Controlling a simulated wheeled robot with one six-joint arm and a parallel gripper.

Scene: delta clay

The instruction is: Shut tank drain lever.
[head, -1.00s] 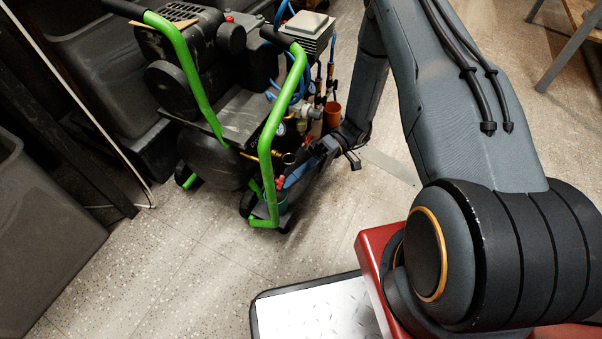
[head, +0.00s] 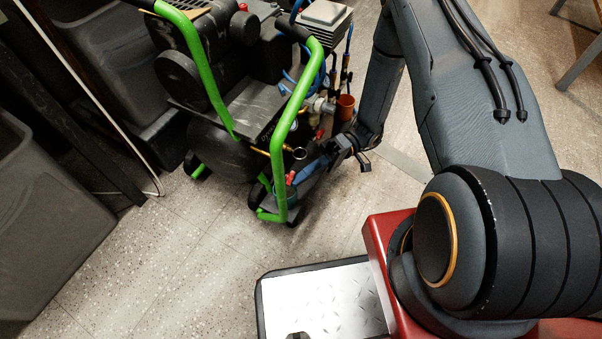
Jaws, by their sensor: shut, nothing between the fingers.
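The tank drain lever (head: 290,178) looks like a small red handle low at the compressor's near end, beside the green handle tube. The compressor's dark tank (head: 225,150) lies behind, partly covered by the frame. My gripper (head: 303,174) reaches down from the right, shut and empty, with its tip close to the red lever. I cannot tell whether it touches the lever. The fingertips are small and dark, and the lever's exact angle is not clear.
The compressor's green handle tubes (head: 283,130) rise left of my gripper. A grey bin (head: 45,225) stands at left. The speckled floor (head: 200,255) in front is clear.

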